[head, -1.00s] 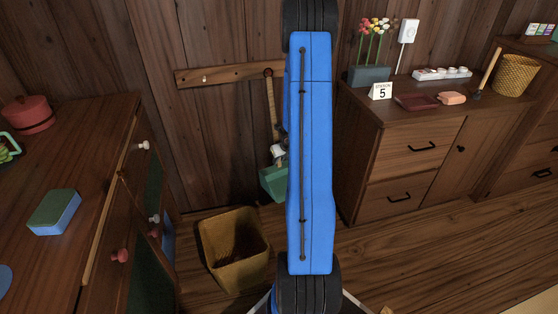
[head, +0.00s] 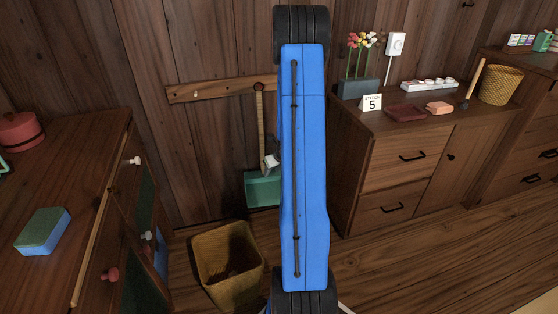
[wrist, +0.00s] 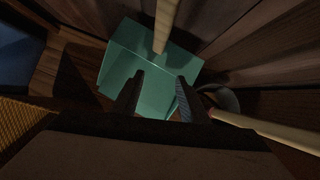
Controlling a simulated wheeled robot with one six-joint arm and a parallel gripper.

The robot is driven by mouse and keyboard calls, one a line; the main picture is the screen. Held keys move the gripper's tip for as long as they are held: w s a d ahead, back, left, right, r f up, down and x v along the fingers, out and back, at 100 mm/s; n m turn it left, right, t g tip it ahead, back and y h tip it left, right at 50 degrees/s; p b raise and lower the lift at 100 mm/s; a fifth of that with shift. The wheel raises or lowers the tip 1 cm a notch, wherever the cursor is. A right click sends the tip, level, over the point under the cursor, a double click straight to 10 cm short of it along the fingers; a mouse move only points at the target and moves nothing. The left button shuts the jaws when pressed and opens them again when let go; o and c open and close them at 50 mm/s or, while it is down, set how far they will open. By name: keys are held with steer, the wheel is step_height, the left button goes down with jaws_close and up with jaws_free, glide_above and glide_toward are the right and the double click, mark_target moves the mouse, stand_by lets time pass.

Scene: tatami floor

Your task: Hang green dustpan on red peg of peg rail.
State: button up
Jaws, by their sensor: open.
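The green dustpan (head: 262,190) hangs against the wall in the head view, pan down. Its pale wooden handle runs up to the dark red peg (head: 259,86) on the wooden peg rail (head: 205,88). The handle's top meets the peg; how it is seated there is too small to tell. My blue arm covers the right part of the rail and the pan's right edge. In the wrist view, my gripper (wrist: 160,80) is open, its two fingers apart in front of the green pan (wrist: 150,58). The handle rises beyond the fingertips, and nothing is seen between them.
A woven bin (head: 228,265) stands on the floor below the dustpan. A desk with knobbed drawers is at left, bearing a sponge (head: 43,229) and a red pot (head: 20,131). A cabinet (head: 400,160) with several small items is at right. A pale stick (wrist: 270,130) shows in the wrist view.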

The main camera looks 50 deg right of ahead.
steer(key=v, duration=1.5)
steer(key=w+a+r+n+y, duration=0.1)
steer(key=a+r+n, duration=0.35)
steer(key=a, duration=0.25)
steer(key=w+a+r+n, duration=0.2)
steer(key=a+r+n, duration=0.25)
steer(key=a, duration=0.35)
steer(key=s+a+r+n+y, duration=0.1)
steer(key=s+a+r+n, duration=0.25)
steer(key=a+n, duration=0.4)
steer(key=s+a+r+n+y, duration=0.1)
steer(key=s+a+r+n, duration=0.25)
steer(key=a+n, duration=0.4)
steer(key=s+a+r+n, duration=0.2)
steer(key=s+a+n, duration=0.3)
steer(key=s+n, duration=0.2)
steer(key=s+a+r+n+h, duration=0.1)
steer(key=s+a+r+n, duration=0.1)
steer(key=s+a+n, duration=0.4)
steer(key=s+n, duration=0.2)
steer(key=s, duration=0.1)
steer(key=shift+s+g, duration=0.3)
steer(key=shift+g, duration=0.1)
